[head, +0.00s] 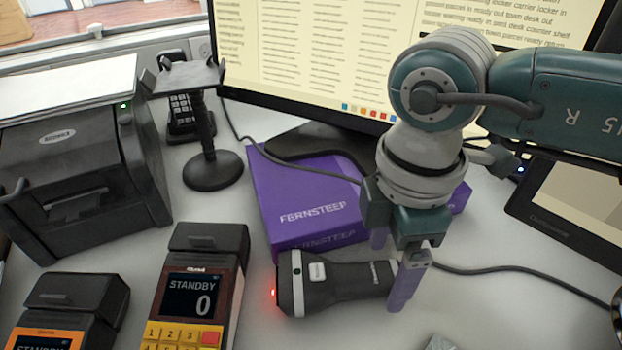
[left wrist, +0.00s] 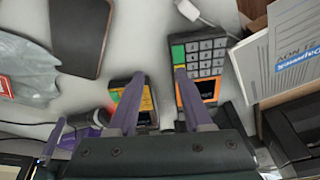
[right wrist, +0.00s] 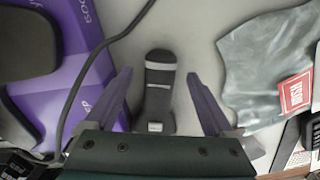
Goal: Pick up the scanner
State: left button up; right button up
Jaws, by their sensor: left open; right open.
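The scanner (head: 335,286) is a dark grey handheld with a light button and a red glow at its left end. It lies on the counter in front of the purple box. My right gripper (head: 393,262) is open at its handle end, one finger in front of the handle. In the right wrist view the scanner (right wrist: 157,92) lies between the spread fingers (right wrist: 160,85), with visible gaps on both sides. In the left wrist view its end (left wrist: 84,119) shows at lower left. My left gripper (left wrist: 158,78) is open and empty, and outside the head view.
A purple box (head: 300,205) stands behind the scanner, with a cable across it. Card terminals (head: 195,290) stand left, a printer (head: 80,170) farther left. A grey plastic bag (right wrist: 262,70) shows in the right wrist view.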

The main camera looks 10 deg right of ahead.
jog(key=shift+f, duration=0.75)
jog(key=shift+r, duration=0.1)
grip_shut()
